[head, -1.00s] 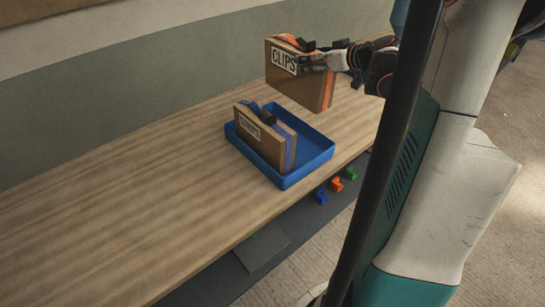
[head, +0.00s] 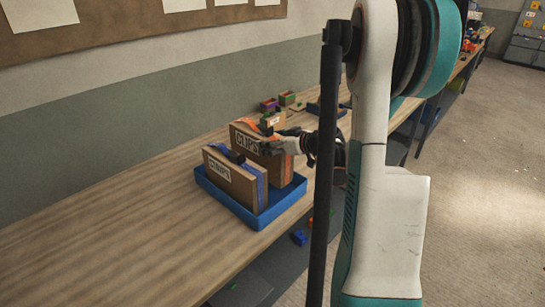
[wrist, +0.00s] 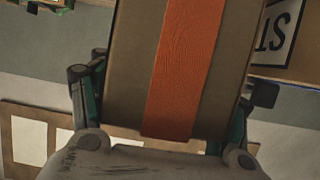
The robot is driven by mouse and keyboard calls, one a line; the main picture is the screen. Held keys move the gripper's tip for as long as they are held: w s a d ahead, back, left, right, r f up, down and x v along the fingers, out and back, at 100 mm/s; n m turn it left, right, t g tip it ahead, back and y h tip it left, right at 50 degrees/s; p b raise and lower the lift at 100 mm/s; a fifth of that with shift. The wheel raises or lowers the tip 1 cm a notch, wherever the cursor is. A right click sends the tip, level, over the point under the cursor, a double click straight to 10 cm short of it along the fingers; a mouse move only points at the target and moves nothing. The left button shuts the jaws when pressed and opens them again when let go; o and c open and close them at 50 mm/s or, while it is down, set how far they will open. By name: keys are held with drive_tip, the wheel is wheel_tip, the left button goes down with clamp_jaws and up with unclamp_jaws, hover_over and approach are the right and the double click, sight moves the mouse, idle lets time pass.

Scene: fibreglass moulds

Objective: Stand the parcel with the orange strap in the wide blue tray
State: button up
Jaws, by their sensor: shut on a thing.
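The parcel with the orange strap (head: 243,137), a brown box marked "CLIPS", is upright in my gripper (head: 272,146). In the wrist view its strap (wrist: 182,75) runs between my two fingers, which are shut on it. The wide blue tray (head: 230,207) is on the bench. A brown parcel with a blue strap (head: 230,184) stands in its near left part. The orange-strap parcel is over the tray's far part, behind the other parcel. Its lower edge is partly hidden, so I cannot tell whether it touches the tray floor.
Small coloured bins (head: 270,105) and another blue tray (head: 325,110) are farther along the bench. Small coloured pieces (head: 299,237) lie on the lower shelf. The bench top (head: 110,235) left of the tray is clear.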

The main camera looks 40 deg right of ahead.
drive_tip(key=shift+f+b, duration=0.7)
drive_tip(key=shift+f, duration=1.55)
drive_tip(key=o, duration=2.1)
drive_tip(key=p+v, duration=0.2)
drive_tip(key=v, duration=1)
drive_tip(key=shift+p, duration=0.35)
